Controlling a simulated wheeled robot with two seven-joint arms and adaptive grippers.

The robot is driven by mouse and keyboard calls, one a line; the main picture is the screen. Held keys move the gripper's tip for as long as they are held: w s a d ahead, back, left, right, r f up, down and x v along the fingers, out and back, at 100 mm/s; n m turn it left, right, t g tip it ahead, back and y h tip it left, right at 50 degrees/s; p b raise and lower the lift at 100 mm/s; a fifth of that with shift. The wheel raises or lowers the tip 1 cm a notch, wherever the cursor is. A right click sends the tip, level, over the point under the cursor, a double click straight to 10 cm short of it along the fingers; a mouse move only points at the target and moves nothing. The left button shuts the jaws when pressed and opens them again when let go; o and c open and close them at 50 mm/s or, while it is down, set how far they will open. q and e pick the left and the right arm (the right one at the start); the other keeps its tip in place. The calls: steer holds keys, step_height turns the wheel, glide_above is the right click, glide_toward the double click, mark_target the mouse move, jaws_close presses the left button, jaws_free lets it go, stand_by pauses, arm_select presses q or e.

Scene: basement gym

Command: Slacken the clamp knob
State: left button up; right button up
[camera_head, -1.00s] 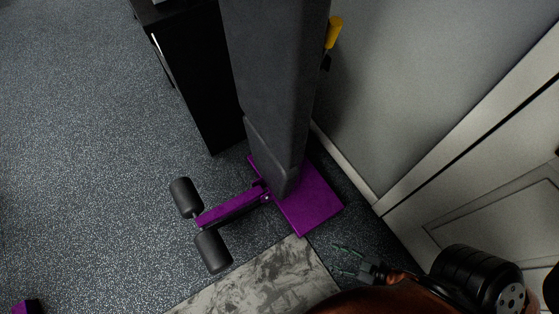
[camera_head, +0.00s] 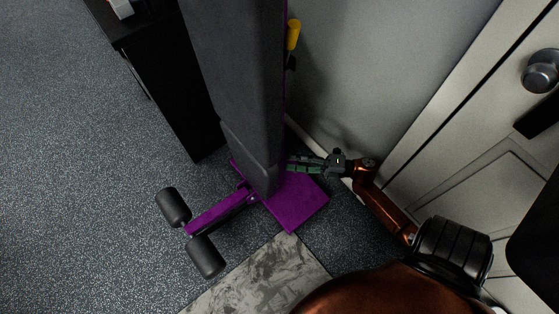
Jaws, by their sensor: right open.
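A grey padded bench (camera_head: 235,75) on a purple base plate (camera_head: 298,208) stands beside the wall. A yellow handle-like part (camera_head: 293,34) with a dark lower end shows at the right edge of the pad. I cannot tell whether it is the clamp knob, and no other knob is clear. My right gripper (camera_head: 292,164) is open and empty. Its fingers point left, at the pad's lower right side above the base plate in the picture, well below the yellow part. I cannot tell whether they touch the bench. My left gripper is out of view.
Purple leg bar (camera_head: 220,213) with dark foam rollers juts left. A black cabinet (camera_head: 165,85) stands behind the bench to the left. The light wall (camera_head: 385,70) and a door with a round handle (camera_head: 541,72) close off the right. Speckled floor (camera_head: 75,160) at left is clear.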

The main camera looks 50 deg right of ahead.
steer(key=b+x, duration=0.1)
steer(key=x, duration=0.3)
steer(key=shift+w+a, duration=0.15)
steer(key=shift+w, duration=0.05)
steer(key=c, duration=1.1)
steer(key=shift+c, duration=0.3)
